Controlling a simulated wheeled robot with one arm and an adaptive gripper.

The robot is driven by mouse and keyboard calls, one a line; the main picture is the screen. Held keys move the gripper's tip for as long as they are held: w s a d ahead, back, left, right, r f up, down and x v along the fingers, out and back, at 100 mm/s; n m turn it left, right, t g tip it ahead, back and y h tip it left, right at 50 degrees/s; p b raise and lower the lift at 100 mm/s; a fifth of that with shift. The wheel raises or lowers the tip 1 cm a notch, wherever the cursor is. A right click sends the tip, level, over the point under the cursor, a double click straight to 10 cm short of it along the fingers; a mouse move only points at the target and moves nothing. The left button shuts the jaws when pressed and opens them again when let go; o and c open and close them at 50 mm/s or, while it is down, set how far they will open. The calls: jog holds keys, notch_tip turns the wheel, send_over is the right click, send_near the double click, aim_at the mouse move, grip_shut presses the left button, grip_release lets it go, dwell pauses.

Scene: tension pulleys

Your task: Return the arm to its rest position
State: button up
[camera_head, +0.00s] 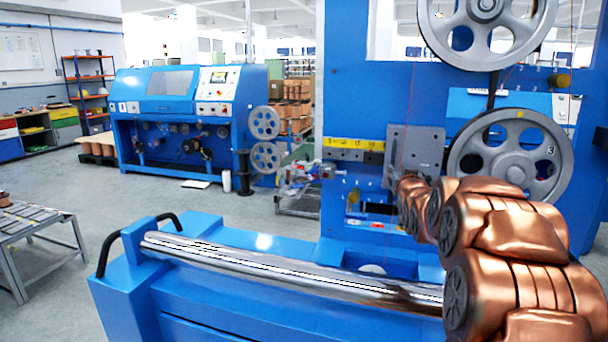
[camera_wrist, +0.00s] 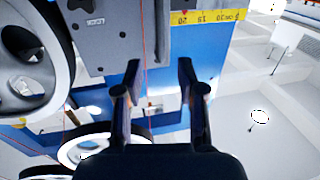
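My copper-coloured arm (camera_head: 510,235) reaches in from the lower right of the head view toward the blue machine's upright panel. Its far end is near the grey plate (camera_head: 416,147), and the gripper itself is hidden there behind the arm links. In the wrist view my gripper (camera_wrist: 160,75) shows two dark fingers spread apart with nothing between them. The fingers point toward the blue panel below the grey plate and the yellow scale (camera_wrist: 207,17). I cannot tell how close they are to the panel.
Large grey pulleys (camera_head: 510,155) stand close by the arm, and a thin red wire (camera_wrist: 146,60) runs left of the fingers. A chrome roller (camera_head: 290,268) lies on the blue base in front. Open floor (camera_head: 200,205) lies to the left, before another blue machine (camera_head: 185,110).

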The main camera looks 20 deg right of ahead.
jog(key=s+a+f+n+g+y+p, duration=0.1)
jog(key=s+a+f+g+y+p, duration=0.3)
jog(key=s+a, duration=0.55)
jog(key=s+a+f+n+g+y+p, duration=0.25)
jog(key=s+a+f+g, duration=0.3)
jog(key=a, duration=0.75)
jog(key=s+a+f+n+g+p, duration=0.1)
jog(key=s+a+g, duration=0.3)
jog(key=s, duration=1.2)
jog(key=s+a+f+g+y+p, duration=0.1)
jog(key=s+a+g+p, duration=0.3)
jog(key=s, duration=1.3)
jog(key=a, duration=0.4)
jog(key=shift+f+n+g, duration=0.2)
jog(key=shift+n+g, duration=0.15)
jog(key=shift+s+d, duration=0.1)
jog(key=shift+d, duration=0.05)
